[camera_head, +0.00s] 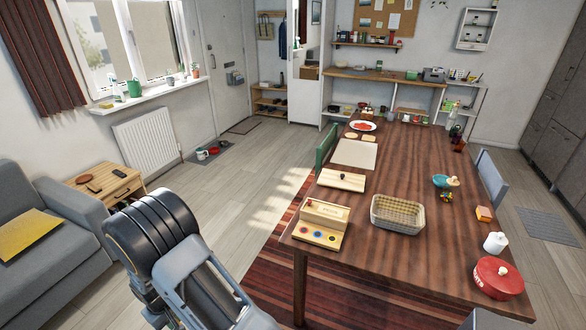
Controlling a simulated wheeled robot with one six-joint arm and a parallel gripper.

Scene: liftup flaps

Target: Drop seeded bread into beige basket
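A beige basket (384,222) with a woven look stands on the wooden table, near the middle of its near half. It looks empty from here. I cannot surely pick out the seeded bread. Two small flat tan pieces, one (350,136) to the left and one (369,138) to the right, lie near the table's far end. They are too small to tell whether either is bread. My arm shows large at the lower left, beside the table. My gripper's fingers are not in view.
A wooden box (323,223) with coloured dots and a lidded board (341,180) stand left of the basket. A red pot (497,278), white jar (495,242) and teal bowl (440,181) are on the right. A sofa (45,230) and side table (105,190) are left.

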